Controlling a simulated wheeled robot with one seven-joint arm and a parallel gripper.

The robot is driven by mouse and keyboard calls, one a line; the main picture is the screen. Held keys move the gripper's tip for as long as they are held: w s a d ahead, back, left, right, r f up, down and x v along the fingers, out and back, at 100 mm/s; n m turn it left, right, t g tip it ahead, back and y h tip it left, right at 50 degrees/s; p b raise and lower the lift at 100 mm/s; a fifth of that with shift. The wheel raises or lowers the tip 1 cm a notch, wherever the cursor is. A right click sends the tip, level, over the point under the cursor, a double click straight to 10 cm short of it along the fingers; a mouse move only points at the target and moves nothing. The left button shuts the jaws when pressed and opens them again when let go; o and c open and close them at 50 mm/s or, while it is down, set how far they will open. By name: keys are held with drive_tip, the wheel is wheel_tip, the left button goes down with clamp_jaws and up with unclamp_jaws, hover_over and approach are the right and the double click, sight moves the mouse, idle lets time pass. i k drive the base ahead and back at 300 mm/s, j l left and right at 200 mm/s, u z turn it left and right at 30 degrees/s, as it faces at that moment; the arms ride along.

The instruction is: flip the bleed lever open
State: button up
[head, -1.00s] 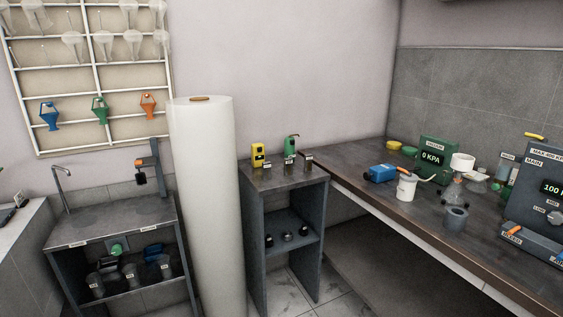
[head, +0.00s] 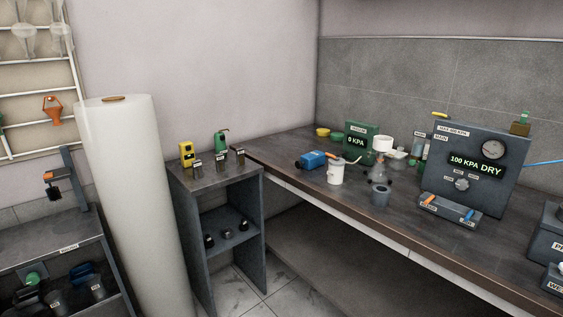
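A low grey block (head: 449,212) with an orange lever (head: 429,200) and a blue lever (head: 469,215) sits on the bench, in front of the grey panel (head: 472,160) reading "100 KPA DRY". Small labels on the block are too small to read surely, so I cannot tell which lever is the bleed lever. The orange lever looks tilted along the block's top left. The panel has a round gauge (head: 493,146) and a knob (head: 461,184). My gripper is not in view.
The dark bench (head: 330,215) runs along the right wall. A tall white cylinder (head: 125,200) and small shelf (head: 215,175) stand left.

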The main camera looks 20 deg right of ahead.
sight(429, 199)
drive_tip(key=i+l+z, duration=0.2)
drive_tip(key=z, duration=0.25)
drive_tip(key=i+l+z, duration=0.2)
drive_tip(key=l+z, duration=0.15)
drive_tip(key=z, duration=0.15)
